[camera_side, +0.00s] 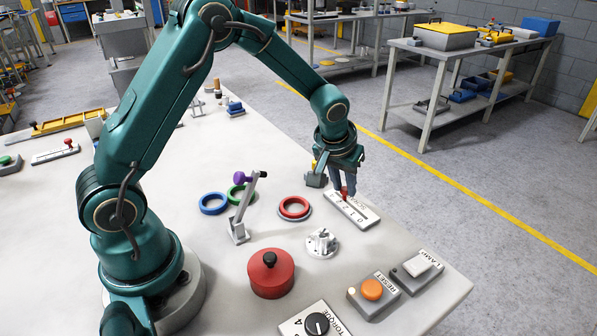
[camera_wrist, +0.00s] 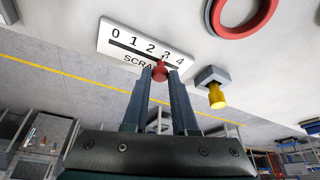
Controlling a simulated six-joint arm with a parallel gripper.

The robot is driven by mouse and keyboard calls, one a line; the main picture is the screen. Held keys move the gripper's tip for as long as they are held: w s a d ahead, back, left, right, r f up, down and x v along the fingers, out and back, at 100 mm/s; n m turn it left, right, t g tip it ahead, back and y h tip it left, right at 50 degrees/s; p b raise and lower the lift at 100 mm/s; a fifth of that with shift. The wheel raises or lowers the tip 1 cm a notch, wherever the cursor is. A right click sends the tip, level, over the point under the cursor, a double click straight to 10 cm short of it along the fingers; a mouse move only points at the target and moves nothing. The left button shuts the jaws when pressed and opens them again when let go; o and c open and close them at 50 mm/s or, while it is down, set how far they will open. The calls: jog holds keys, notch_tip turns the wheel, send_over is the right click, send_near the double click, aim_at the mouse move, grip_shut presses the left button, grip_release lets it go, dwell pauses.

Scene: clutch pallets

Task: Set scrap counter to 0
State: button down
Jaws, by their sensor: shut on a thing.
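The scrap counter is a white plate (camera_side: 358,214) with a slot and a row of numbers from 0 to 4, near the table's right edge. It also shows in the wrist view (camera_wrist: 118,30), with 0 at the left end. Its red slider knob (camera_side: 346,192) stands near the 3, whose digit is partly hidden behind it in the wrist view. My gripper (camera_side: 344,187) is over the plate, its two fingers shut on the red knob (camera_wrist: 160,73) from both sides.
A grey block with a yellow knob (camera_wrist: 216,97) stands close beside the counter. A red ring (camera_side: 294,207) lies near it. The counter's 0 end is clear.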

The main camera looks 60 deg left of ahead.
aim_at(369, 216)
jog(key=shift+d, duration=3.6)
jog(key=c, duration=0.7)
grip_release()
jog(key=v, duration=0.5)
jog(key=shift+a+r, duration=0.1)
jog(key=shift+a, duration=0.05)
